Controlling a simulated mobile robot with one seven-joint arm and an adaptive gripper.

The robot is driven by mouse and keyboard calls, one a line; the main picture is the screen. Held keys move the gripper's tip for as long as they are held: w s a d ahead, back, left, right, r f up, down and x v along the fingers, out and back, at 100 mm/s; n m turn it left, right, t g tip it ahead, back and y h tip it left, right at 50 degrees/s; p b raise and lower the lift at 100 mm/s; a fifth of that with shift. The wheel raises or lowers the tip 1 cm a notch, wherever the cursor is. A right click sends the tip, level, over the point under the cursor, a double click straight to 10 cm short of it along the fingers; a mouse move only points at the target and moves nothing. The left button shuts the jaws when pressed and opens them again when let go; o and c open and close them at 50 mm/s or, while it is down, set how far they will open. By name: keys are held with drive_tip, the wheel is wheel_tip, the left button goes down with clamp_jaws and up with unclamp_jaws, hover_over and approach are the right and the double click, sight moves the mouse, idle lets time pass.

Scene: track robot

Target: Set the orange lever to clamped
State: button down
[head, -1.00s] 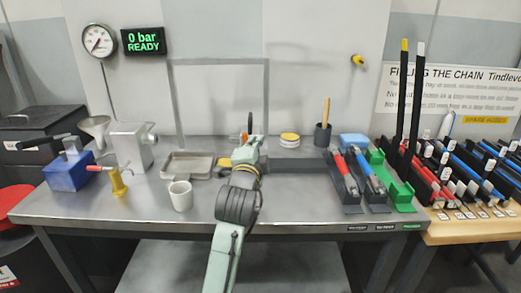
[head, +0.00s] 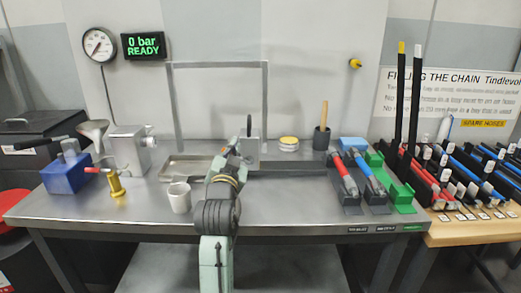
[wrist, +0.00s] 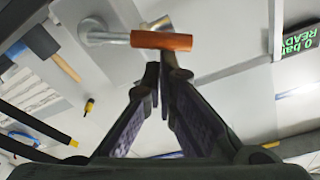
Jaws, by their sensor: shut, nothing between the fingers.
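The orange lever (wrist: 161,40) shows in the wrist view as an orange grip on a metal rod, lying nearly level across the top middle of the picture. My gripper (wrist: 163,72) is shut and empty, its dark fingertips just below the orange grip in that picture. I cannot tell whether they touch it. In the head view my gripper (head: 248,126) is at the back middle of the bench, and the orange grip is hidden there. A grey metal fixture (head: 251,147) stands behind my wrist.
The wall display (head: 143,44) reads "0 bar READY", beside a round gauge (head: 99,43). Red and blue tools (head: 345,175) lie in holders at right.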

drive_tip(key=shift+a+f, duration=0.25)
drive_tip(key=shift+a, duration=0.15)
idle(0.5)
wheel_tip(320, 180, up, 4)
drive_tip(key=d+p, duration=0.1)
drive_tip(key=p, duration=0.2)
drive_tip(key=s+f+b, duration=0.1)
drive_tip(key=s+b, duration=0.2)
drive_tip(key=s, duration=0.6)
drive_tip(key=shift+f, duration=0.4)
drive_tip(key=shift+s+a, duration=0.1)
